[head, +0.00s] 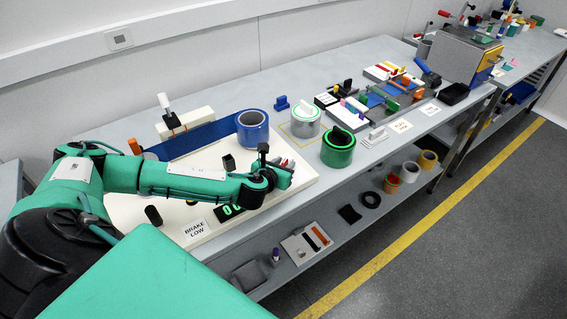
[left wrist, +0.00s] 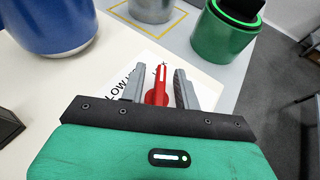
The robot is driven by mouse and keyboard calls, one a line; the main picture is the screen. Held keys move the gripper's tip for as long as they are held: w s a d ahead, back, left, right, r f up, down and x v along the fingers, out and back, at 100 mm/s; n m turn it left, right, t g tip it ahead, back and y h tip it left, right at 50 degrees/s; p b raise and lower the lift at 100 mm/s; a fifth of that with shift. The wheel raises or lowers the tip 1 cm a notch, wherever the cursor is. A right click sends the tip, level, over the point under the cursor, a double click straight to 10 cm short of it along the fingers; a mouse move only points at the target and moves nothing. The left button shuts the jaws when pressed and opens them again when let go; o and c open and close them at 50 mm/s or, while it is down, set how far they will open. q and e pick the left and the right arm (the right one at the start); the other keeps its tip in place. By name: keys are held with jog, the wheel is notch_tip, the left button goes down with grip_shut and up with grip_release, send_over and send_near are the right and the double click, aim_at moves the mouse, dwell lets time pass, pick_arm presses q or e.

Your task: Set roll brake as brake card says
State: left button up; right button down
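A red pointed brake lever (left wrist: 157,90) shows in the left wrist view on a white panel, beside a printed scale with the word LOW (left wrist: 118,88). My left gripper (left wrist: 158,84) is open, with one finger on each side of the lever and gaps between. In the head view my left gripper (head: 284,175) is over the right end of the white board (head: 215,165), and only a bit of red shows there. The brake card (head: 195,229) reads BRAKE LOW at the board's front edge. A blue roll (head: 253,132) stands on the board behind the gripper. My right gripper is out of view.
A green roll (head: 338,150) and a grey roll (head: 306,120) stand just right of the board. A green-lit display (head: 232,211) is at the board's front. A lower shelf (head: 345,232) holds several loose items. The floor at the right is clear.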

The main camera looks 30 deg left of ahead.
pick_arm(q)
grip_shut()
